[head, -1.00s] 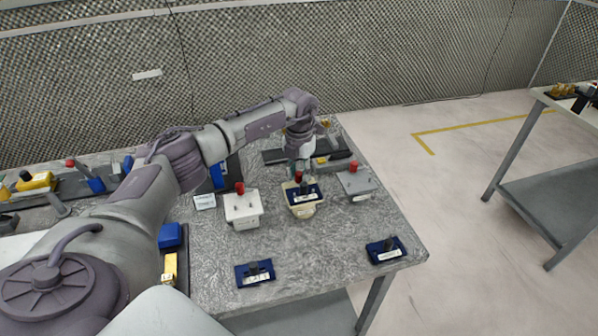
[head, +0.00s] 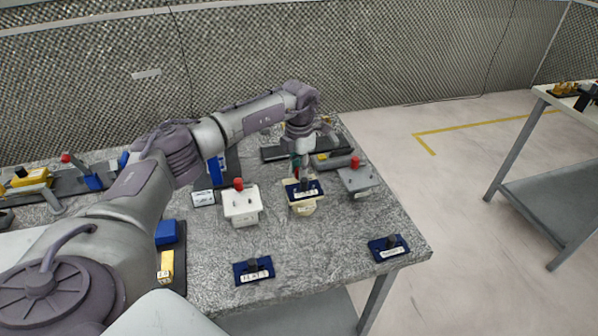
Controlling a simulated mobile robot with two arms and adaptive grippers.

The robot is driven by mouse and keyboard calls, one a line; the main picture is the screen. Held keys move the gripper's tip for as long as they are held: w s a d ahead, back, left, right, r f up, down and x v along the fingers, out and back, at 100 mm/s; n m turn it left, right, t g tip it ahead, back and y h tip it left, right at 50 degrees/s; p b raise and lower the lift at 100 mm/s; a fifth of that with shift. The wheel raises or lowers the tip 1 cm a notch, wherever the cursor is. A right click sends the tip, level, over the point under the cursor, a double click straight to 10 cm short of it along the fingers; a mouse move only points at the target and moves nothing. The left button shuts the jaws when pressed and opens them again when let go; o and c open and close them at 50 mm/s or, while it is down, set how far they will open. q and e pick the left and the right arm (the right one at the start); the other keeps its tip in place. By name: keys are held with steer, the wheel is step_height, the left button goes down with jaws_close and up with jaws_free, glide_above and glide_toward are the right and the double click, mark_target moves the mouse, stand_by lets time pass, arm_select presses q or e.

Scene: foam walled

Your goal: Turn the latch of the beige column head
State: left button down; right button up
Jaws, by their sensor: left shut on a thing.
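The beige column head (head: 303,208) stands on the grey table among similar units, with a dark blue plate (head: 304,188) with a black knob and white label on its near side. My left gripper (head: 297,174) reaches down from above, just behind that plate. It is shut on the latch at the top of the beige head; the fingers hide most of the latch, so its angle cannot be told. My right gripper is out of view.
A white unit with a red knob (head: 241,205) stands close on the left, and a grey unit with a red knob (head: 356,181) close on the right. Two loose dark blue plates (head: 254,272) (head: 388,249) lie near the table's front edge.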

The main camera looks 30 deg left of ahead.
arm_select(q)
steer(key=m+b, duration=0.2)
steer(key=m, duration=0.4)
steer(key=shift+m+b, duration=0.3)
steer(key=m+b, duration=0.1)
steer(key=m, duration=0.2)
steer(key=shift+m+b, duration=0.3)
steer(key=shift+m, duration=1.8)
steer(key=c, duration=1)
jaws_free()
steer(key=shift+r, duration=0.1)
step_height(320, 180, up, 12)
steer(key=shift+f, duration=0.1)
